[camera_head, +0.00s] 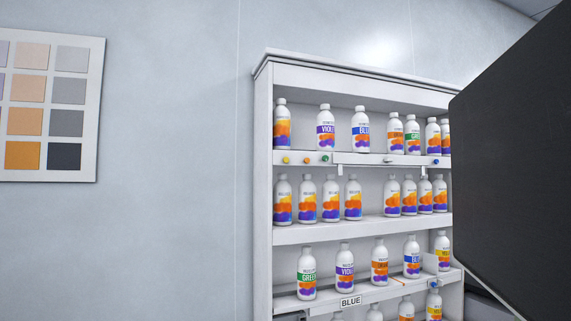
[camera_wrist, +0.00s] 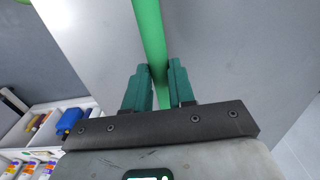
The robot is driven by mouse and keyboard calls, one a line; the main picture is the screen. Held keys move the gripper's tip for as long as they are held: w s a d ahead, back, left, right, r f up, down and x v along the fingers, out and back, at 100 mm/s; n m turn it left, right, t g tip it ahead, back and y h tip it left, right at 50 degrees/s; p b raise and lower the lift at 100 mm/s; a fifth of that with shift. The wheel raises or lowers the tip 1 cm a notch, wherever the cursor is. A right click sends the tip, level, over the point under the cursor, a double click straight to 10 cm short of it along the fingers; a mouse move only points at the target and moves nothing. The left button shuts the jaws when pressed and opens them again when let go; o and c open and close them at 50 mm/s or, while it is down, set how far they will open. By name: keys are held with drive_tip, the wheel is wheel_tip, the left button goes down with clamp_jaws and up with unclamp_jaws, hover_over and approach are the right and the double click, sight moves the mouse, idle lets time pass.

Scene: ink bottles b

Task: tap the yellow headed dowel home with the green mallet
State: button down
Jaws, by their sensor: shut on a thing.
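My gripper (camera_wrist: 158,70) is shut on the handle of the green mallet (camera_wrist: 150,30) in the wrist view. The handle is a smooth green rod running up out of the picture between the teal fingers. The mallet's head cannot be made out clearly. In the head view, a small yellow head (camera_head: 285,160), apparently the yellow headed dowel, shows at the left of the rail under the upper shelf. How far it stands out is too small to tell. My gripper and the mallet are not in the head view.
The white shelf unit (camera_head: 262,180) holds several bottles. Orange (camera_head: 306,160), green (camera_head: 324,159) and blue (camera_head: 433,162) heads share the rail. A "BLUE" label (camera_head: 350,301) is lower down. A colour chart (camera_head: 50,105) hangs left. A large dark shape hides the right side.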

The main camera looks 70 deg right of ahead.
idle(0.3)
drive_tip(key=shift+r+p, duration=1.2)
drive_tip(key=shift+r, duration=0.1)
drive_tip(key=shift+r+p, duration=1.1)
drive_tip(key=shift+r, duration=0.15)
